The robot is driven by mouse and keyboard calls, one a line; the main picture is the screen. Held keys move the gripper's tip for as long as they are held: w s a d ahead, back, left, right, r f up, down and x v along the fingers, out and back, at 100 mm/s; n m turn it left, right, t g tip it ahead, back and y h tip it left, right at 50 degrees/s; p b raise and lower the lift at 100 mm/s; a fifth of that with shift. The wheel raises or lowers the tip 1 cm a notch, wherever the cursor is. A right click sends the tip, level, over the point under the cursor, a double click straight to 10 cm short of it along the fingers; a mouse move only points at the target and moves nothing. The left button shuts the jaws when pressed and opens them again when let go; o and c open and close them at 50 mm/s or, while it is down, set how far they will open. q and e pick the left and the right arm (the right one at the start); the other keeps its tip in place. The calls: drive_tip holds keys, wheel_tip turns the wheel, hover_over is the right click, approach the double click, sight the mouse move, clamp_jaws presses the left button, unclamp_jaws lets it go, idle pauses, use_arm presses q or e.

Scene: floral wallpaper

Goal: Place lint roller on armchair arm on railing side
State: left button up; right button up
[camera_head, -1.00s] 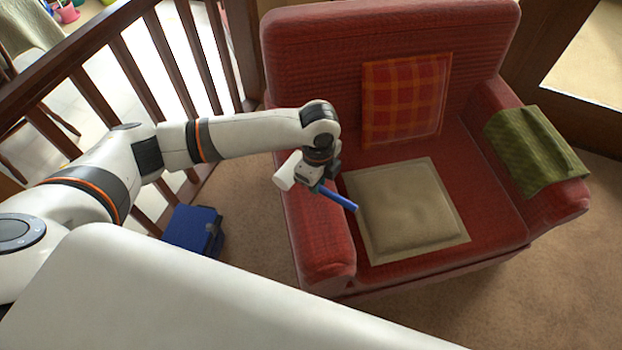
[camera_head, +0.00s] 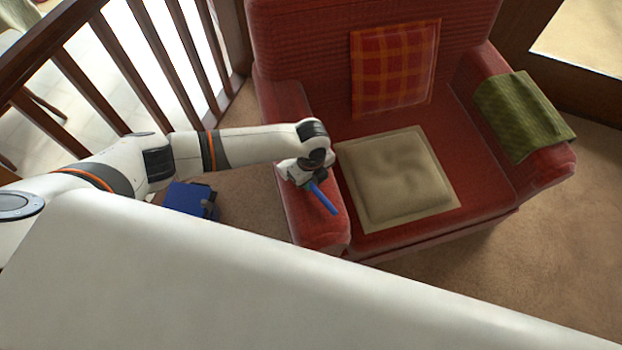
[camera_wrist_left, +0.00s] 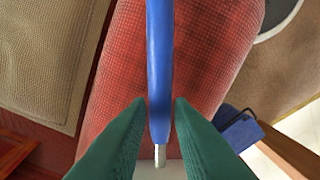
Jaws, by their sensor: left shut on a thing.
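The lint roller has a blue handle (camera_head: 324,199), which also shows in the left wrist view (camera_wrist_left: 159,60). My left gripper (camera_head: 310,184) is shut on the handle. Its green fingertips (camera_wrist_left: 160,112) flank the handle in the left wrist view, with a metal rod below. The roller head is mostly hidden by the gripper. The red armchair (camera_head: 480,180) has its railing-side arm (camera_head: 318,230) at the left. The gripper and lint roller are over this arm, which also fills the middle of the left wrist view (camera_wrist_left: 200,60). I cannot tell whether the roller touches it. My right gripper is not in view.
The wooden railing (camera_head: 110,45) runs along the left. A blue box-like object (camera_head: 188,199) lies on the floor beside the chair. A beige seat cushion (camera_head: 395,180) and a plaid pillow (camera_head: 392,65) are on the chair. A green cloth (camera_head: 524,115) covers its other arm.

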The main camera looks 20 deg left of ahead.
sight(312, 184)
use_arm(q)
drive_tip(key=shift+f, duration=0.2)
drive_tip(key=o, duration=0.4)
drive_tip(key=shift+f, duration=0.1)
drive_tip(key=o, duration=0.5)
wheel_tip(312, 184, up, 12)
drive_tip(key=shift+r+p, duration=0.2)
drive_tip(key=shift+p, duration=0.2)
drive_tip(key=shift+d, duration=0.1)
